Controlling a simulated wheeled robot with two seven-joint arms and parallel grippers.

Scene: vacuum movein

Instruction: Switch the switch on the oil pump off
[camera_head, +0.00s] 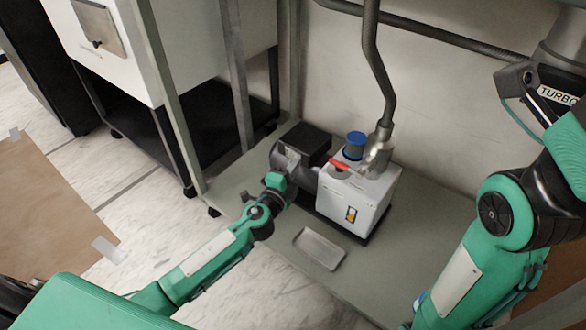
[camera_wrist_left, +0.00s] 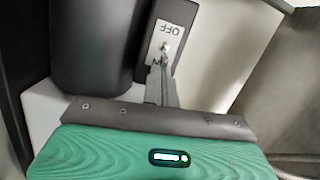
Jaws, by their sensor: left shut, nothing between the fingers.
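The oil pump (camera_head: 352,205) stands on a grey shelf, with a white body and a dark motor at its left end. Its switch (camera_wrist_left: 165,48) shows in the left wrist view as a small metal toggle on a white plate. The plate reads OFF at the far end, and an N shows at the near end, partly covered by my fingers. My left gripper (camera_wrist_left: 164,66) is shut and empty, its fingertips just on the near side of the toggle. Whether they touch it I cannot tell. In the head view my left gripper (camera_head: 291,163) is beside the motor; the switch is hidden there.
A metal pipe (camera_head: 375,60) comes down to the pump top, near a blue cap (camera_head: 355,140) and a red handle (camera_head: 340,165). A shallow metal tray (camera_head: 319,249) lies on the shelf in front. Upright frame posts (camera_head: 237,80) stand left of the pump.

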